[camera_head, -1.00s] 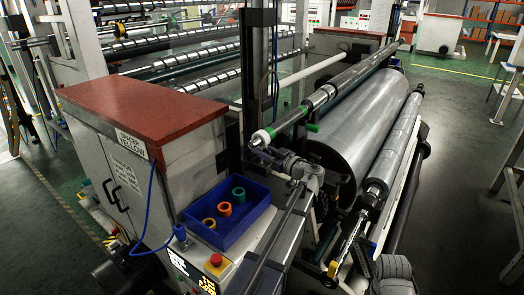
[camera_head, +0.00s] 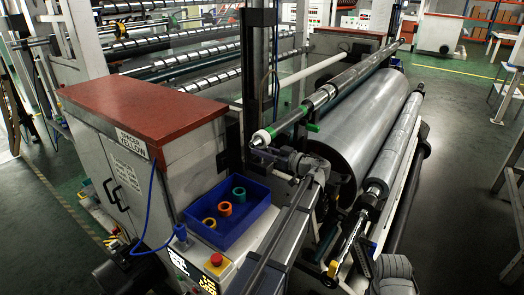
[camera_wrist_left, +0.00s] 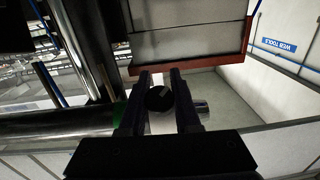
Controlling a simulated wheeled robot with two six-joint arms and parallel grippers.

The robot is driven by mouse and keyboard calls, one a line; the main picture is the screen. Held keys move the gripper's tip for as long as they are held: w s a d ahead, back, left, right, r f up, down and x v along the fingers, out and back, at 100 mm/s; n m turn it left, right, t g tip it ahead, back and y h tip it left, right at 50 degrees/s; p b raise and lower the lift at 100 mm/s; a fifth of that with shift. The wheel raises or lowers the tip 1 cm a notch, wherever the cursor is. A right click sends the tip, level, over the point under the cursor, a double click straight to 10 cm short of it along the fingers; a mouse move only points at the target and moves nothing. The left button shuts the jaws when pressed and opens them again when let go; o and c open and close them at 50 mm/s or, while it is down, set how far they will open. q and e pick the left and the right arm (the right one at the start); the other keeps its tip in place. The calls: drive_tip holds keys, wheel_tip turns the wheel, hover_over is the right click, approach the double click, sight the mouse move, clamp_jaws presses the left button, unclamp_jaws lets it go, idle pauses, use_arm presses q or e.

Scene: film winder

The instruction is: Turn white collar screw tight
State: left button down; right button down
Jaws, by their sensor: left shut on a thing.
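The white collar (camera_head: 262,136) sits near the front end of the upper shaft (camera_head: 325,95). In the left wrist view the white collar (camera_wrist_left: 160,124) is partly hidden behind its round black screw head (camera_wrist_left: 160,97). My left gripper (camera_wrist_left: 161,92) has its two dark fingers on either side of the screw head, shut on it. In the head view my left gripper (camera_head: 266,153) is just below the shaft end, and the screw is too small to make out. My right gripper cannot be made out clearly; a dark grey ribbed part shows at the bottom right.
A green collar (camera_wrist_left: 119,113) is beside the white collar. A large grey roll (camera_head: 365,125) lies below the shaft. A blue tray (camera_head: 222,238) with orange, teal and yellow rings stands left of my left arm, beside the red-topped cabinet (camera_head: 145,108).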

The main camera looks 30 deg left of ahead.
use_arm(q)
drive_tip(key=shift+s+d+r+n+g+h+b, duration=0.15)
drive_tip(key=shift+s+n+g+b, duration=0.15)
drive_tip(key=shift+g, duration=1.3)
drive_tip(key=shift+s+a+f+n+g+h+b, duration=0.1)
drive_tip(key=shift+s+n+g+h+b, duration=0.2)
drive_tip(key=shift+g, duration=1.3)
drive_tip(key=shift+s+d+r+n+g+h+b, duration=0.1)
drive_tip(key=shift+n+g+b, duration=0.3)
drive_tip(key=shift+g, duration=1.2)
drive_tip(key=c, duration=0.6)
unclamp_jaws()
